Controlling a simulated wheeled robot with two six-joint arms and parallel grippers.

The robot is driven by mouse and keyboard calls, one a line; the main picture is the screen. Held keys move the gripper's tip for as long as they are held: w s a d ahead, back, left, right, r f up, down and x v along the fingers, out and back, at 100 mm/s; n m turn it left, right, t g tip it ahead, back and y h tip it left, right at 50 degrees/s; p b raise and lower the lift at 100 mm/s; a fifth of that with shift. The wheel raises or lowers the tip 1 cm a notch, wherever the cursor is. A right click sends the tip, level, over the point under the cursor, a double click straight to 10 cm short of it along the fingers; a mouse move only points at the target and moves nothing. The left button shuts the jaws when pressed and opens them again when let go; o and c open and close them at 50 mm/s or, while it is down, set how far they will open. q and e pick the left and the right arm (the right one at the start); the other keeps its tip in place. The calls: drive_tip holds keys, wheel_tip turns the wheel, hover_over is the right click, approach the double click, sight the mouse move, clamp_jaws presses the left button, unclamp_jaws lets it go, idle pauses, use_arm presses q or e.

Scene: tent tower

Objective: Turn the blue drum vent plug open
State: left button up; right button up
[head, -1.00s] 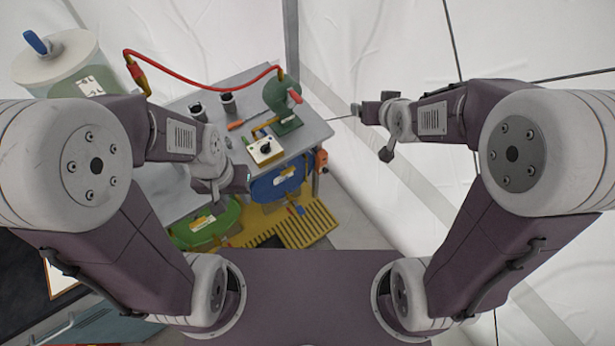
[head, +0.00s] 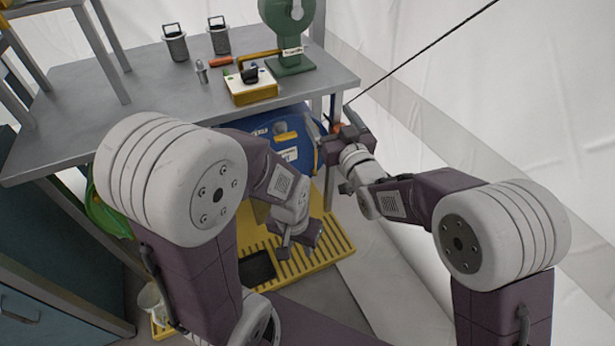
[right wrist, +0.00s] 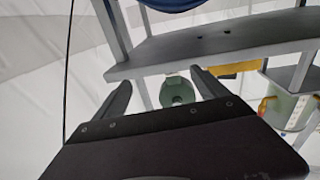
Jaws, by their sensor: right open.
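The blue drum (head: 297,127) lies under the bench edge in the head view, with a white label and a yellow fitting (head: 287,136) on its face. I cannot tell for sure whether this fitting is the vent plug. My right gripper (head: 332,120) is open, at the drum's right side by the bench leg; any contact is unclear. In the right wrist view its two fingers (right wrist: 161,80) are apart with nothing between them, and a blue surface (right wrist: 178,5) shows at the top edge. My left gripper (head: 290,246) hangs below the drum over the yellow grating; its jaws are unclear.
The grey bench (head: 130,88) holds a green machine (head: 288,38), a yellow box (head: 250,88) and two dark canisters. A yellow grating (head: 325,245) lies below. An orange item (head: 338,128) sits near my right gripper.

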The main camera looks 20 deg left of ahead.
use_arm(q)
wheel_tip(320, 180, down, 10)
drive_tip(key=b, duration=0.6)
use_arm(e)
drive_tip(key=n+g+y, duration=0.1)
drive_tip(key=g, duration=0.1)
approach(287, 138)
drive_tip(key=p+x, duration=0.6)
drive_tip(key=x, duration=0.1)
drive_tip(key=shift+w+a+f, duration=0.1)
drive_tip(key=shift+w+a, duration=0.1)
drive_tip(key=shift+a, duration=0.15)
drive_tip(key=shift+w+a, duration=0.3)
drive_tip(key=shift+a, duration=0.05)
use_arm(q)
wheel_tip(287, 138, up, 6)
use_arm(e)
drive_tip(key=shift+c, duration=0.3)
drive_tip(key=c, duration=1.3)
use_arm(q)
drive_tip(key=shift+r, duration=0.1)
